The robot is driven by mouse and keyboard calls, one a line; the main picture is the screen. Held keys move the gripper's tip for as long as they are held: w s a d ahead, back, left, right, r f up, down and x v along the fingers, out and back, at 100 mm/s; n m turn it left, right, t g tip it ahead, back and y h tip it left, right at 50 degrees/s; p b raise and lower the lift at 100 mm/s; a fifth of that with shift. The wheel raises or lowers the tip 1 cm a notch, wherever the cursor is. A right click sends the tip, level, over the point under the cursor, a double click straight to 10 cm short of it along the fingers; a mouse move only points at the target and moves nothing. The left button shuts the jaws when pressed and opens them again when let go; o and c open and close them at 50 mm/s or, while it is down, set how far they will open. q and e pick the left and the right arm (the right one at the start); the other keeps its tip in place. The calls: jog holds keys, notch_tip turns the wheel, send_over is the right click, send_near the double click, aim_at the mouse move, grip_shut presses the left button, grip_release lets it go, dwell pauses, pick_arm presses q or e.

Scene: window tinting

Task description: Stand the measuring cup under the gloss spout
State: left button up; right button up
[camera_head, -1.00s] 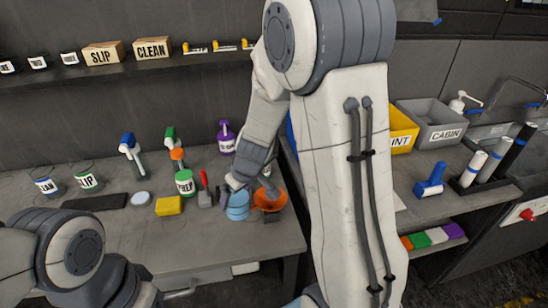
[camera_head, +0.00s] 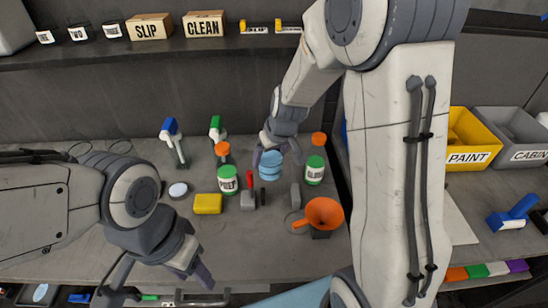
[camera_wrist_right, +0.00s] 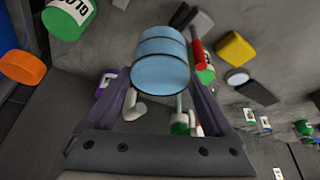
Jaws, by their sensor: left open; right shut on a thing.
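The light blue ribbed cup (camera_head: 270,165), which I take for the measuring cup, is between the fingers of my right gripper (camera_head: 268,146). In the right wrist view the cup (camera_wrist_right: 162,60) sits between the purple fingers. I cannot tell its height over the bench. The green bottle labelled GLO... (camera_head: 314,171), partly hidden in its label, stands right of the cup, with an orange cap-like part (camera_head: 318,139) above it. The cup is apart from it. No separate spout is clearly visible. My left gripper (camera_head: 198,272) is open and empty by the bench's front edge.
A green PREP bottle (camera_head: 228,181) stands left of the cup. A yellow block (camera_head: 208,203), a red-handled tool (camera_head: 250,190) and an orange funnel (camera_head: 323,213) are nearby. The front left-centre of the bench (camera_head: 245,250) is clear.

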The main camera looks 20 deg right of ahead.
jog(key=w+d+r+m+h+b, duration=0.1)
jog(key=w+d+m+h+b, duration=0.1)
jog(key=w+m, duration=0.25)
jog(key=w+d+r+m+h+b, duration=0.1)
jog(key=w+d+r+m, duration=0.15)
jog(key=w, duration=0.35)
jog(key=shift+g, duration=0.4)
notch_tip(320, 180, down, 15)
jog(key=shift+s+a+r+p, duration=0.1)
jog(key=shift+r+p, duration=0.1)
jog(key=shift+p, duration=0.3)
jog(key=shift+m, duration=0.3)
jog(key=w+p, duration=0.1)
jog(key=w+d, duration=0.1)
jog(key=w+d+r+p, duration=0.1)
jog(key=shift+w+p, duration=0.3)
jog(key=shift+w, duration=0.1)
jog(key=shift+w+d+f, duration=0.15)
jog(key=shift+w+d, duration=0.05)
jog(key=shift+w, duration=0.25)
jog(key=w, duration=0.1)
jog(key=w+d+p, duration=0.1)
jog(key=p, duration=0.1)
jog(key=shift+w+d, duration=0.25)
jog(key=shift+w, duration=0.15)
jog(key=shift+s+f+p, duration=0.15)
jog(key=shift+f+p, duration=0.3)
jog(key=shift+f, duration=0.15)
jog(key=o, duration=1.3)
jog(key=shift+c, duration=0.2)
